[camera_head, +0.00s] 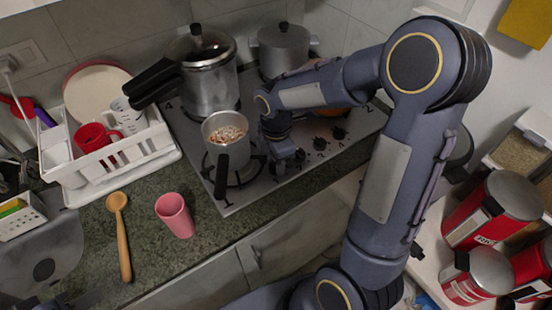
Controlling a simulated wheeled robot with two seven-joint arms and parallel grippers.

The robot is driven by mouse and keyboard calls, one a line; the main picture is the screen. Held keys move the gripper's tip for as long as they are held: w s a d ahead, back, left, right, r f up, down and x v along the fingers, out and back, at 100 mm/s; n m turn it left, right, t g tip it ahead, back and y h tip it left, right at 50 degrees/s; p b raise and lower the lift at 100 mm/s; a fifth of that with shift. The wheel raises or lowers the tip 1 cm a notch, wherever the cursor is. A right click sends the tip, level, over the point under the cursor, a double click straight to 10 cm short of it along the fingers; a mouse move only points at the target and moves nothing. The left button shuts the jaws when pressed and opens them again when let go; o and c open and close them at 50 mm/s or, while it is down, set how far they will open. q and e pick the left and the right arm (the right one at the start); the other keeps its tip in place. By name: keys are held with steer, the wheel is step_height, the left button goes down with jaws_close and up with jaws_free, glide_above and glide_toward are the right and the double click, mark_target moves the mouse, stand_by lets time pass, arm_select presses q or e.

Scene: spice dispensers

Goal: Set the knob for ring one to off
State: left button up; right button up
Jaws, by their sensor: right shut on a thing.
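The stove (245,190) is a steel cooktop with dark knobs along its front right part. Two knobs show clearly, one (320,143) just right of my gripper and another (339,133) beyond it. My right gripper (288,163) points down at the knob row near the saucepan and is shut on a knob there, which it mostly hides. My left gripper is not in view.
A saucepan (226,135) with food stands left of my gripper, its handle toward the front. A pressure cooker (208,82) and a lidded pot (283,50) stand behind. A pink cup (175,215) and wooden spoon (122,235) are on the counter. Red canisters (490,210) stand right.

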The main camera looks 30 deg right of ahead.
stand_by(0.4)
steer(key=o, duration=1)
step_height(320, 180, up, 8)
steer(key=shift+f, duration=0.1)
